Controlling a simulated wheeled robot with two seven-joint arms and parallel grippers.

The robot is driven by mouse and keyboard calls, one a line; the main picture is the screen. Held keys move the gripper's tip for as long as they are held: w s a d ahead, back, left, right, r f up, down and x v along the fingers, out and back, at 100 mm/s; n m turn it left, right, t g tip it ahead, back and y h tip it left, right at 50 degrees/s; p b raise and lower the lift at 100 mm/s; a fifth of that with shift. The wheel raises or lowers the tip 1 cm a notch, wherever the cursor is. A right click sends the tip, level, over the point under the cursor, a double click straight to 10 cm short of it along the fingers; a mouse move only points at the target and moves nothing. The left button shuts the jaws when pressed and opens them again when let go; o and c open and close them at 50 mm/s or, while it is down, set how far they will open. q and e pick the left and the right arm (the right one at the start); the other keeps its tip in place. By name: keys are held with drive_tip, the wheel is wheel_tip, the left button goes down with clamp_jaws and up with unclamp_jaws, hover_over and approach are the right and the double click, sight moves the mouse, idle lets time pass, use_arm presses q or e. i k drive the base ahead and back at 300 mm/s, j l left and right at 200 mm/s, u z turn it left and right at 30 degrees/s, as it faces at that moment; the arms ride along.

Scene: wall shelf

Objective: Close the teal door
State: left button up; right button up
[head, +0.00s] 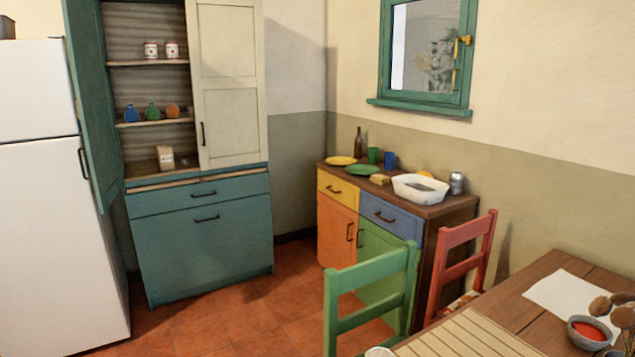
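The teal door (95,110) is the left door of a tall cupboard in the head view. It stands swung wide open toward the white fridge, and a dark handle (83,165) shows near its left edge. The open left half of the cupboard shows shelves (150,122) with jars and small bottles on them. The cream right door (228,80) appears shut over its half. Neither of my grippers is in view.
A white fridge (40,200) stands close to the left of the open door. Red tiled floor (240,318) is free before the cupboard. A green chair (375,285), a red chair (470,255) and a wooden table (520,305) occupy the lower right. A low sideboard (455,208) stands by the wall.

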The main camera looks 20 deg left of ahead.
sight(81, 22)
drive_tip(key=i+j+u, duration=0.1)
drive_tip(key=j, duration=0.65)
drive_tip(key=i+j+u, duration=0.1)
drive_tip(key=j, duration=0.6)
drive_tip(key=i+j+u, duration=0.1)
drive_tip(key=i+j, duration=0.2)
drive_tip(key=j, duration=0.4)
drive_tip(key=i+j+u, duration=0.1)
drive_tip(key=i+j, duration=0.15)
drive_tip(key=j, duration=0.45)
drive_tip(key=i+j+u, duration=0.1)
drive_tip(key=i+j, duration=0.15)
drive_tip(key=j, duration=0.4)
drive_tip(key=i+j+u, duration=0.1)
drive_tip(key=i+j, duration=0.15)
drive_tip(key=j, duration=0.4)
drive_tip(key=i+j+u, duration=0.1)
drive_tip(key=i+j, duration=0.2)
drive_tip(key=j, duration=0.35)
drive_tip(key=i+j+u, duration=0.1)
drive_tip(key=i+j, duration=0.2)
drive_tip(key=j, duration=0.3)
